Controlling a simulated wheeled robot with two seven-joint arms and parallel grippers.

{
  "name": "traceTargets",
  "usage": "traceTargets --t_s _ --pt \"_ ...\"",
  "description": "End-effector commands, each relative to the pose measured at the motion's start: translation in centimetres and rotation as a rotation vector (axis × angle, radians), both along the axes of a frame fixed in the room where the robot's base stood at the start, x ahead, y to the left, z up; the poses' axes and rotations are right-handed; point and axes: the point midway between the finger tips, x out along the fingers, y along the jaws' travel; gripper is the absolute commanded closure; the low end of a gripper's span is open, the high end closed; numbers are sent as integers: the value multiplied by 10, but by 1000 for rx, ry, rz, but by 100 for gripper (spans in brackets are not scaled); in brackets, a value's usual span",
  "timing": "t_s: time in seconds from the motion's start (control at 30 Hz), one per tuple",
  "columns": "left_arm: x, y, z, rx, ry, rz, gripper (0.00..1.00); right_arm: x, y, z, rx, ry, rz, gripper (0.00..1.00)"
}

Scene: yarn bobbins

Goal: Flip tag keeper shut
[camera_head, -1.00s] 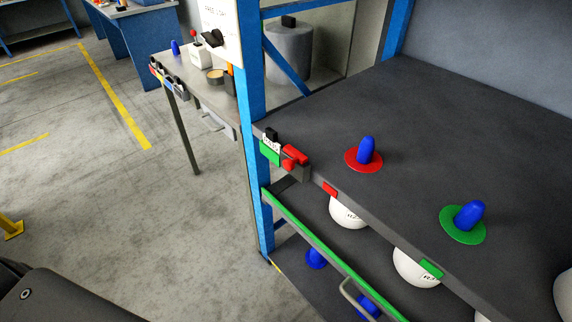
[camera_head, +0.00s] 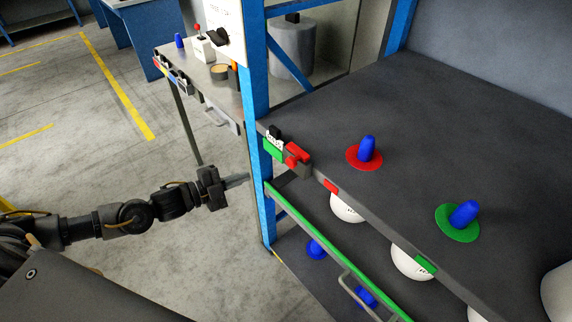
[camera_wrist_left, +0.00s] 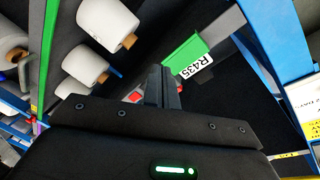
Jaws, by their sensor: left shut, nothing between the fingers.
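The tag keeper sits at the near left corner of the shelf edge, beside the blue post. It shows a green part (camera_head: 273,150) with a white tag above it and a red part (camera_head: 297,152) to the right. In the left wrist view the green part (camera_wrist_left: 184,54) carries a white tag (camera_wrist_left: 196,68) reading R435. My left gripper (camera_head: 246,180) is shut and empty, left of the blue post and lower in the picture than the keeper. In the wrist view its fingers (camera_wrist_left: 165,84) point towards the keeper and partly hide red parts. My right gripper is not in view.
The blue post (camera_head: 259,110) stands between my left gripper and the shelf in the head view. The grey shelf top (camera_head: 400,125) holds blue pegs on red and green discs. White bobbins (camera_head: 413,262) hang below. A green rail (camera_head: 320,232) runs underneath.

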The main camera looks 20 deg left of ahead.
Motion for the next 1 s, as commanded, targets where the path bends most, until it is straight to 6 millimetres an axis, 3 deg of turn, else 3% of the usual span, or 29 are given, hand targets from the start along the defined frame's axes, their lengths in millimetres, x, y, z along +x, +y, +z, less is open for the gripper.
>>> traceTargets --t_s 0.03,0.1,0.2,0.33,0.8,1.0 --pt "-17 -19 24 -17 -41 -71 100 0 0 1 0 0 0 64" --pt "-40 -42 48 -49 -86 -152 100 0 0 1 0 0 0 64" --pt "-66 -66 75 -100 -140 -231 100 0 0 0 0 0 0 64" --pt "-82 -81 98 -142 -203 -285 100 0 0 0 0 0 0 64" --pt "-83 -83 103 -135 -243 -296 100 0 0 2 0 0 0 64" --pt "-71 -101 109 -139 -244 -296 100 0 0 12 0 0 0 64"
